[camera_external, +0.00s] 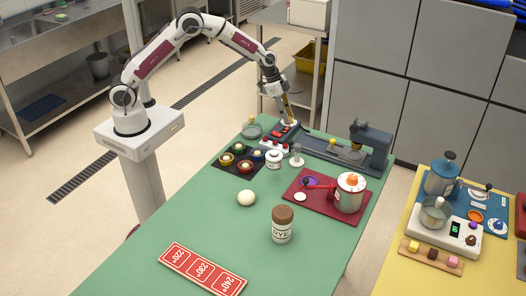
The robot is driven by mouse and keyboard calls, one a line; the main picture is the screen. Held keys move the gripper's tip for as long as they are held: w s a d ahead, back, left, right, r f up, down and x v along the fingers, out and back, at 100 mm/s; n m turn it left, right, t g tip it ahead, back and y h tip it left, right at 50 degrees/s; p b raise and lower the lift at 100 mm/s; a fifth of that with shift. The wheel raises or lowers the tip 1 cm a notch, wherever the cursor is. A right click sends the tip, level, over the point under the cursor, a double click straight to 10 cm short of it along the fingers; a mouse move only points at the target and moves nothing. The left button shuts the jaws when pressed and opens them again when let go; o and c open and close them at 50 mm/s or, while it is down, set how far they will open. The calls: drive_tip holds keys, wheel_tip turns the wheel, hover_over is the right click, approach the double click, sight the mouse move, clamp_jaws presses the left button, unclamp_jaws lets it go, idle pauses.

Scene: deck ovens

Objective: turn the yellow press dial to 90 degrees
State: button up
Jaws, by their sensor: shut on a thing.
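My gripper (288,119) points down at a low dark control box (283,133) with red markings, at the far left edge of the green table. It is shut on a small dial-like part there. The fingers mostly hide this part, and its colour and angle are too small to read. The dark press (372,141) stands to the right, on a long dark base. A small yellow piece (332,142) shows on that base, apart from my gripper; I cannot tell whether it is a dial.
A dark tray with colored bowls (239,158), a white jar (273,159) and a red mat (310,203) with a white pot (349,194) are nearby. A brown-lidded jar (282,224) and a red temperature board (203,269) are nearer. The left front of the green table is clear.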

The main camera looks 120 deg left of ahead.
drive_tip(key=shift+a+f+m+g+h, duration=0.15)
drive_tip(key=shift+m+h, duration=0.45)
drive_tip(key=shift+m, duration=1)
drive_tip(key=shift+a+r+m+g+h, duration=0.15)
drive_tip(key=shift+m+h, duration=0.45)
drive_tip(key=shift+m, duration=1)
drive_tip(key=shift+d+f, duration=0.1)
drive_tip(key=o, duration=1.1)
drive_tip(key=shift+n, duration=0.3)
drive_tip(key=shift+d+n+y, duration=0.15)
drive_tip(key=shift+n+y, duration=0.55)
drive_tip(key=shift+n, duration=0.8)
drive_tip(key=shift+d+n+y, duration=0.1)
drive_tip(key=shift+n+y, duration=0.5)
drive_tip(key=shift+n, duration=1.1)
